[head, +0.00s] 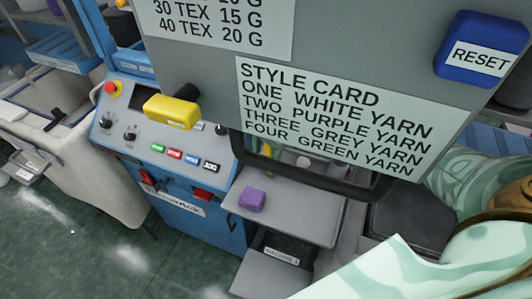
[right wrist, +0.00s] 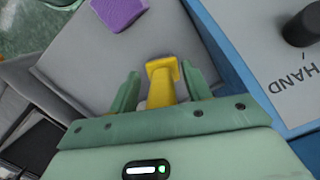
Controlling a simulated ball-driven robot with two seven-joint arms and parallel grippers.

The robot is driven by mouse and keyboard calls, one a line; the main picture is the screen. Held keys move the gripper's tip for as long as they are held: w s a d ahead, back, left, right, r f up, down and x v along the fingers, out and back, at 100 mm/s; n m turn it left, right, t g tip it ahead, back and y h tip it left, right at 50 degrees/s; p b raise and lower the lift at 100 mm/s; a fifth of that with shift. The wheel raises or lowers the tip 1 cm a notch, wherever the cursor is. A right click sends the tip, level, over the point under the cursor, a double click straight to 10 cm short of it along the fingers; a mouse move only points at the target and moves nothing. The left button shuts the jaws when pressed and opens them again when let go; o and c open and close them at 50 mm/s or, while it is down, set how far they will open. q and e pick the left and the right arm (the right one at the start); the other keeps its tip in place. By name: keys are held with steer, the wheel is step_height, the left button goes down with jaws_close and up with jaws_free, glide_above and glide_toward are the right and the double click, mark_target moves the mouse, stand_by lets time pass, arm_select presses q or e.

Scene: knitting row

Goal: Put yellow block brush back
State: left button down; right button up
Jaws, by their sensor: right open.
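In the right wrist view a yellow piece with a flat head and a narrower body (right wrist: 162,78) is between the fingers of my right gripper (right wrist: 162,88). It looks like the yellow brush. The green fingers are open, with gaps on both sides of it; its lower end is hidden by the gripper body. In the head view a small yellow bit (head: 267,150) shows behind the black handle, possibly the same piece. A separate yellow block (head: 172,111) shows by the control panel, a black knob behind it. My left gripper is not in view.
A purple block (head: 252,199) lies on the grey shelf (head: 300,214), close to the yellow piece in the right wrist view (right wrist: 118,12). A black handle (head: 320,178) and the style card (head: 335,115) overhang the shelf. A blue control panel (head: 125,115) stands left.

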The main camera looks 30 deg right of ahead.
steer(key=r, duration=0.3)
steer(key=d+r, duration=0.1)
steer(key=r, duration=0.3)
steer(key=r+p, duration=0.1)
steer(key=r, duration=0.3)
steer(key=shift+w+d+r, duration=0.1)
steer(key=shift+w+d, duration=0.1)
